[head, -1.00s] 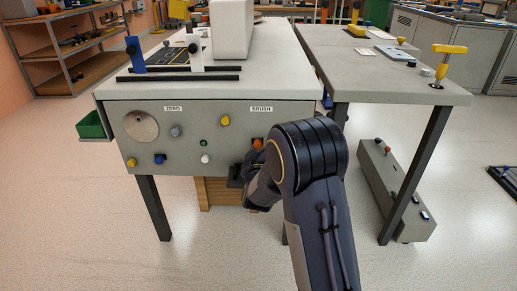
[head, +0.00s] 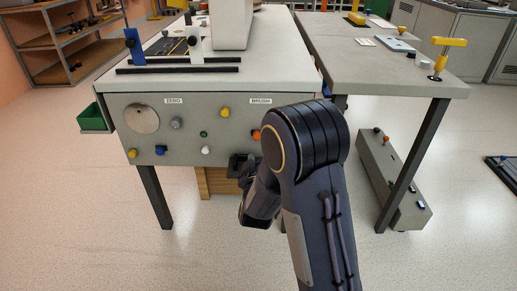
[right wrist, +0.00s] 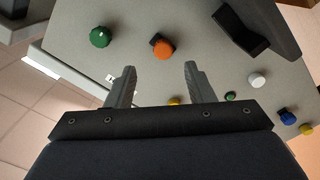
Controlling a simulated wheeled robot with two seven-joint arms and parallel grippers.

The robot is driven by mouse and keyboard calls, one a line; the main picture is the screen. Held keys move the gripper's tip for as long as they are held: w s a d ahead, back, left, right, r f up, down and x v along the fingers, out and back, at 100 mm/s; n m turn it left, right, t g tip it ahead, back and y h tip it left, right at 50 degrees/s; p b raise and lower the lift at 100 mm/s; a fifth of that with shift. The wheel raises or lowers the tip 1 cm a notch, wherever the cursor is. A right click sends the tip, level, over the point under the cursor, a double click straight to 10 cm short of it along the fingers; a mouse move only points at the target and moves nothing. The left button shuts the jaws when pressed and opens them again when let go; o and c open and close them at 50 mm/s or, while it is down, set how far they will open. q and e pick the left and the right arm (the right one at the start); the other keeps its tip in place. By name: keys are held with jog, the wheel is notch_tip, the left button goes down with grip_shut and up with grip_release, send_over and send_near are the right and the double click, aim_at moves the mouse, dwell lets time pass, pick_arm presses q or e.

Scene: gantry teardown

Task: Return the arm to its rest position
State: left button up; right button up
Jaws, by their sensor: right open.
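My right arm comes up from the bottom of the head view. Its gripper (head: 258,203) hangs low in front of the grey panel (head: 185,110), its fingertips hard to make out there. In the right wrist view its two fingers (right wrist: 158,72) are apart with nothing between them, pointing toward the panel. An orange knob (right wrist: 163,48) shows beyond them, and in the head view the orange knob (head: 256,135) is partly covered by my arm. A green knob (right wrist: 100,37) shows left of it in the wrist view. My left gripper is not in view.
The panel also carries yellow (head: 225,112), blue (head: 161,151) and white (head: 206,150) knobs and a black block (head: 237,165). A second table (head: 400,72) stands right, with a grey box (head: 392,180) on the floor beneath. A green bin (head: 92,118) hangs left. Floor in front is open.

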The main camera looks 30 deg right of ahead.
dwell(0.5)
jog(key=s+a+r+m+g+y, duration=0.1)
jog(key=s+a+g+y, duration=0.25)
jog(key=s, duration=0.65)
jog(key=s+a+m+g+y+p, duration=0.1)
jog(key=s+a+m+g+y, duration=0.3)
jog(key=s, duration=0.6)
jog(key=s+a+r+n+g+y, duration=0.15)
jog(key=s+a+y, duration=0.4)
jog(key=s, duration=0.55)
notch_tip(320, 180, up, 35)
jog(key=p, duration=3.5)
jog(key=shift+w+d+f+m+g, duration=0.15)
jog(key=shift+w+d+m+g, duration=0.05)
jog(key=shift+w+m+g, duration=0.15)
